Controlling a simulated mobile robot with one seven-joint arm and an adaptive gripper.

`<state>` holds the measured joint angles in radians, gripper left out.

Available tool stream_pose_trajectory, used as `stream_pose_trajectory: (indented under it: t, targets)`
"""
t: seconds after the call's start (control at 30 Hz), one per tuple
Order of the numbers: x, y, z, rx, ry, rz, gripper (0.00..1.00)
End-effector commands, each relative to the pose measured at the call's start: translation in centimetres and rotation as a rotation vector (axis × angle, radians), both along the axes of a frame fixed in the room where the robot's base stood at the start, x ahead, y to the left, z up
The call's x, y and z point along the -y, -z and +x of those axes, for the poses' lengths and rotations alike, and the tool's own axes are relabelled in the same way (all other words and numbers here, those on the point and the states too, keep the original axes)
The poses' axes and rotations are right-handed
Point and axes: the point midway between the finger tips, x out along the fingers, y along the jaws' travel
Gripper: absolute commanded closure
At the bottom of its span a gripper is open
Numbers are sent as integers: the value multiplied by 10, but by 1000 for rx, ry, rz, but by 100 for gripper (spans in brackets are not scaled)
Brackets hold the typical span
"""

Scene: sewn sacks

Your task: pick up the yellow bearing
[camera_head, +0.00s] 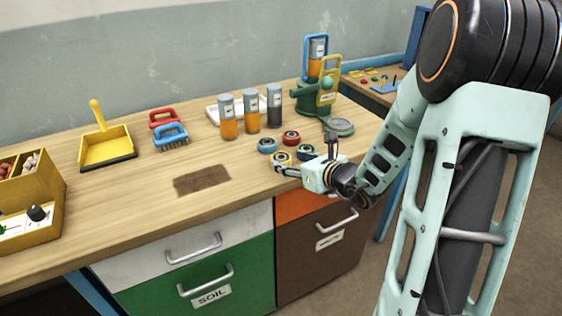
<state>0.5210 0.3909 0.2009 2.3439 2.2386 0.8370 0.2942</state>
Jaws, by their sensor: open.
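The yellow bearing (281,157) is a small ring lying flat on the wooden workbench (120,215), towards its front right. My gripper (279,169) is low over the bench, just in front of the yellow bearing, with its fingers pointing left. It is open, and nothing shows between its fingers. The fingers look close to the bearing's near edge; I cannot tell whether they touch it.
A blue bearing (267,145), a red bearing (291,138) and a dark blue bearing (306,152) lie close around the yellow one. Several jars (251,112) stand behind. A brown patch (201,180) lies to the left, with bare bench around it.

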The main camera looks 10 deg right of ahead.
Motion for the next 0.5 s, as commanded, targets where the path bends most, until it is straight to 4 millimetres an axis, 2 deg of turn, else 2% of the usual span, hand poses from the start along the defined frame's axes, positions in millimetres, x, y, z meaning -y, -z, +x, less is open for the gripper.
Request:
stream_pose_trajectory:
  t: [0.3,0.5]
  targets:
    - [-13,17,36,1,-2,1,47]
    - [-14,18,39,0,-1,-1,47]
